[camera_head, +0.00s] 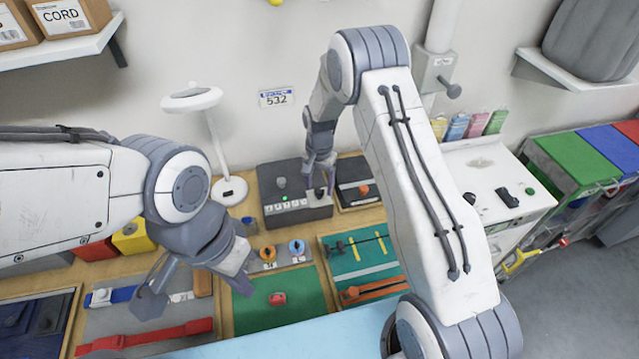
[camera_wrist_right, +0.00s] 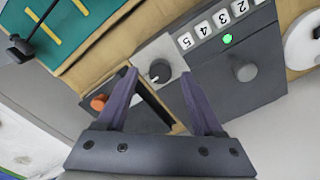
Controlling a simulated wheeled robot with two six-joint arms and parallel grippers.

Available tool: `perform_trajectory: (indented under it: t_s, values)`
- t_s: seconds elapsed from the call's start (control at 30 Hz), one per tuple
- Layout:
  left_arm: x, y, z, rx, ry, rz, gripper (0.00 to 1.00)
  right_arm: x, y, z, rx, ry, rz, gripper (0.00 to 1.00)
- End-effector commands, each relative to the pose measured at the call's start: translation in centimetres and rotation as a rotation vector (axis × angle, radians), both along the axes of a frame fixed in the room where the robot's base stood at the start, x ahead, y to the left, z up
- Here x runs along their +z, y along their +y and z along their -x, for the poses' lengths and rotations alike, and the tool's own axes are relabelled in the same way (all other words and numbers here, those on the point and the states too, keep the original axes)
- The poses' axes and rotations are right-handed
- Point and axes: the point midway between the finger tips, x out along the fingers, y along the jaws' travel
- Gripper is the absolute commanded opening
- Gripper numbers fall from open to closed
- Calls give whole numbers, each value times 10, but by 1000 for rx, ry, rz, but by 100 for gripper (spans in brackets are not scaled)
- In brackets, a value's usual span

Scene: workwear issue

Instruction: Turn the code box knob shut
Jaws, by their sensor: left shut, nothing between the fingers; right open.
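The code box (camera_head: 297,208) is a dark grey box at the back of the bench, with a row of numbered white keys and a lit green lamp. It also fills the upper right of the right wrist view (camera_wrist_right: 262,95). A round grey knob (camera_wrist_right: 246,72) stands on its dark face. A smaller black knob (camera_wrist_right: 160,71) sits on a pale plate at the box's end. My right gripper (camera_head: 320,186) is open there, its fingers apart on either side of the black knob in the right wrist view. My left gripper (camera_head: 195,298) is shut and empty over the bench front.
A dark tray with an orange knob (camera_wrist_right: 99,102) lies beside the box. A white lamp (camera_head: 228,190) stands left.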

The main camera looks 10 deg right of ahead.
Motion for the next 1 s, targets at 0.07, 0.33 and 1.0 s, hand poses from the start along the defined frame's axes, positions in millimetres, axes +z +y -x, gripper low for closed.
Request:
perform_trajectory:
  t_s: [0.07, 0.33, 1.0]
  values:
    - [5, 0, 0, -1, 0, 0, 0, -7, 0, 0, 1, 1, 0, 68]
    - [5, 0, 0, -1, 0, 0, 0, -16, 0, 0, 1, -1, 0, 68]
    - [1, 0, 0, 0, 0, 0, 0, -16, 0, 0, 43, -1, 0, 0]
